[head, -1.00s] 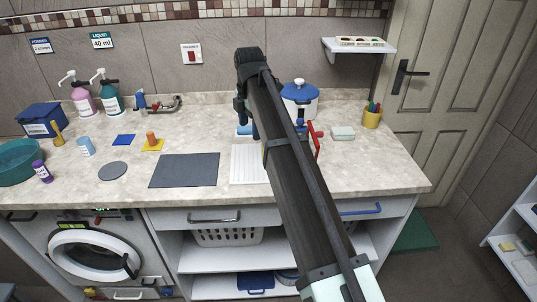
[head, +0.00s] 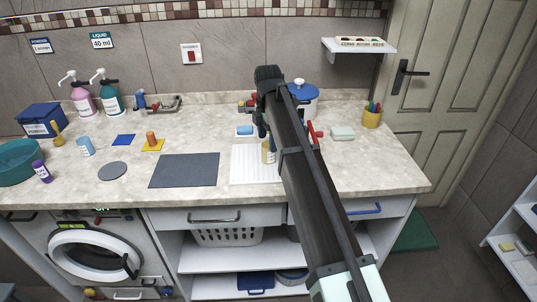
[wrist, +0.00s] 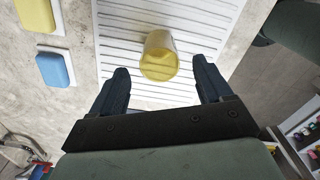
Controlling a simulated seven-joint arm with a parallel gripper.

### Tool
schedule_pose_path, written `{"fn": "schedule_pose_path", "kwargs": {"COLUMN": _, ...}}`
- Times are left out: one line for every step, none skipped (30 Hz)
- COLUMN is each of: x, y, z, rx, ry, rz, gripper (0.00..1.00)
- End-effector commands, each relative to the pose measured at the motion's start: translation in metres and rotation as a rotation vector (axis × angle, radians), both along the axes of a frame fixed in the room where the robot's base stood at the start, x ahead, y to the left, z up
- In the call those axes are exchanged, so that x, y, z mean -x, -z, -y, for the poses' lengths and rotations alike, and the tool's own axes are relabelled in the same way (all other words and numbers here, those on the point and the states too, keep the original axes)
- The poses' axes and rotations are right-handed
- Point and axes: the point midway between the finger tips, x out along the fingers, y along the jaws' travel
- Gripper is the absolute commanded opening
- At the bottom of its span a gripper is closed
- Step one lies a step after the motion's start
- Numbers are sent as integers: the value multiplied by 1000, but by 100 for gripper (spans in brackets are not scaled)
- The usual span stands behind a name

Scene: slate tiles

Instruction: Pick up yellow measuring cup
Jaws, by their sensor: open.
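The yellow measuring cup (wrist: 159,57) stands on the white ribbed drainer (wrist: 112,40) in the wrist view. My gripper (wrist: 162,72) is open and empty, with one finger to each side of the cup's near side and a gap to both. No contact with the cup shows. In the head view part of the yellow cup (head: 268,152) shows at the left edge of my arm, on the drainer (head: 245,168).
A blue block (wrist: 54,70) and a yellow block (wrist: 35,14) lie left of the drainer in the wrist view. A blue-lidded white pot (head: 302,98) stands behind my arm. A dark grey mat (head: 185,170) lies left of the drainer. Bare counter (head: 205,125) lies behind that mat.

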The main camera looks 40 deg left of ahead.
Motion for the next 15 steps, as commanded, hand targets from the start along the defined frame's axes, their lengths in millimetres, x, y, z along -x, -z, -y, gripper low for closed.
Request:
{"fn": "schedule_pose_path", "kwargs": {"x": 0, "y": 2, "z": 0, "rx": 0, "ry": 0, "rz": 0, "gripper": 79}}
{"fn": "schedule_pose_path", "kwargs": {"x": 0, "y": 3, "z": 0, "rx": 0, "ry": 0, "rz": 0, "gripper": 79}}
{"fn": "schedule_pose_path", "kwargs": {"x": 0, "y": 5, "z": 0, "rx": 1, "ry": 0, "rz": 0, "gripper": 79}}
{"fn": "schedule_pose_path", "kwargs": {"x": 0, "y": 7, "z": 0, "rx": 1, "ry": 0, "rz": 0, "gripper": 79}}
{"fn": "schedule_pose_path", "kwargs": {"x": 0, "y": 9, "z": 0, "rx": 1, "ry": 0, "rz": 0, "gripper": 79}}
{"fn": "schedule_pose_path", "kwargs": {"x": -1, "y": 13, "z": 1, "rx": 1, "ry": 0, "rz": 0, "gripper": 79}}
{"fn": "schedule_pose_path", "kwargs": {"x": -1, "y": 16, "z": 1, "rx": 2, "ry": 0, "rz": -1, "gripper": 79}}
{"fn": "schedule_pose_path", "kwargs": {"x": -1, "y": 20, "z": 1, "rx": 2, "ry": 0, "rz": -1, "gripper": 79}}
{"fn": "schedule_pose_path", "kwargs": {"x": -1, "y": 25, "z": 1, "rx": 1, "ry": 0, "rz": 0, "gripper": 79}}
{"fn": "schedule_pose_path", "kwargs": {"x": -2, "y": 29, "z": 1, "rx": 1, "ry": 0, "rz": 0, "gripper": 79}}
{"fn": "schedule_pose_path", "kwargs": {"x": -2, "y": 34, "z": 2, "rx": 1, "ry": 0, "rz": 0, "gripper": 79}}
{"fn": "schedule_pose_path", "kwargs": {"x": -2, "y": 39, "z": 2, "rx": 1, "ry": 0, "rz": -2, "gripper": 79}}
{"fn": "schedule_pose_path", "kwargs": {"x": -2, "y": 43, "z": 2, "rx": 1, "ry": 0, "rz": -2, "gripper": 79}}
{"fn": "schedule_pose_path", "kwargs": {"x": -2, "y": 46, "z": 2, "rx": 2, "ry": 0, "rz": -1, "gripper": 79}}
{"fn": "schedule_pose_path", "kwargs": {"x": -2, "y": 49, "z": 1, "rx": 1, "ry": 0, "rz": 0, "gripper": 79}}
